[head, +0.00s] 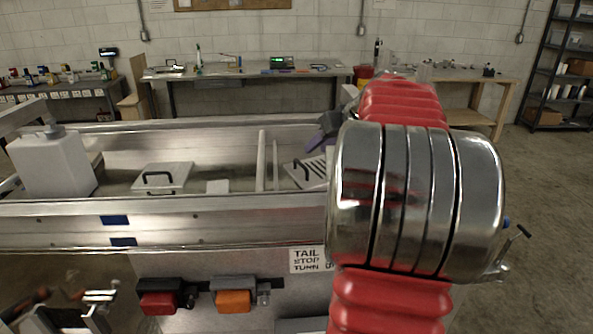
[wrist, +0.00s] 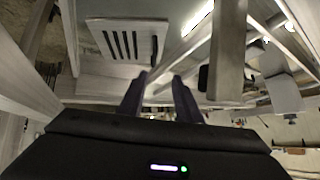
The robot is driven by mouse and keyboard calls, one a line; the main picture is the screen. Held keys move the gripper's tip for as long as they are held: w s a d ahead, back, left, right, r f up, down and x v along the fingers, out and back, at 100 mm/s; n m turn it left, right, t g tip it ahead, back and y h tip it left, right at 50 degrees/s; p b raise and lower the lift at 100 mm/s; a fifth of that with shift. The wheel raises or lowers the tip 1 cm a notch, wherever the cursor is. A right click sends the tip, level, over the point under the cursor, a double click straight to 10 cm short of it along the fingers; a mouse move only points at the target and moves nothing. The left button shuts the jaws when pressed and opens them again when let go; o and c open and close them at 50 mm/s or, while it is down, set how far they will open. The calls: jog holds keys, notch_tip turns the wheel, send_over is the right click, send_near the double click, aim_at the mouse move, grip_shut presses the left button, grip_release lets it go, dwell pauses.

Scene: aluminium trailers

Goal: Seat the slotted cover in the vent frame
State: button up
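The slotted cover (head: 318,180) is a pale flat plate with dark slots and a black handle. It lies in the trailer bed just left of my arm in the head view, partly hidden by the arm. In the wrist view the slotted cover (wrist: 103,27) shows at upper left, beyond the fingertips. My gripper (wrist: 158,78) has two dark purple fingers, apart with nothing visible between them. In the head view my gripper (head: 322,138) is above and close to the cover; contact is not visible. I cannot make out the vent frame clearly.
A plain plate with a black handle (head: 162,180) and a small pale block (head: 217,186) lie further left in the bed. Upright divider rails (head: 261,160) stand between them and the slotted cover. A white jug (head: 50,165) stands at far left. The near trailer wall (head: 170,225) runs across the front.

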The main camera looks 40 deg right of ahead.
jog(key=shift+s+d, duration=0.2)
jog(key=shift+d, duration=0.45)
send_near(300, 162)
jog(key=x, duration=0.2)
jog(key=shift+w+a+f, duration=0.15)
jog(key=shift+w+f, duration=0.1)
jog(key=shift+f, duration=0.05)
jog(key=shift+w+f, duration=0.45)
jog(key=shift+d+x, duration=0.2)
jog(key=shift+x, duration=1.1)
jog(key=shift+d+x, duration=0.15)
jog(key=shift+x, duration=1.2)
jog(key=shift+w+r, duration=0.1)
jog(key=shift+r, duration=0.05)
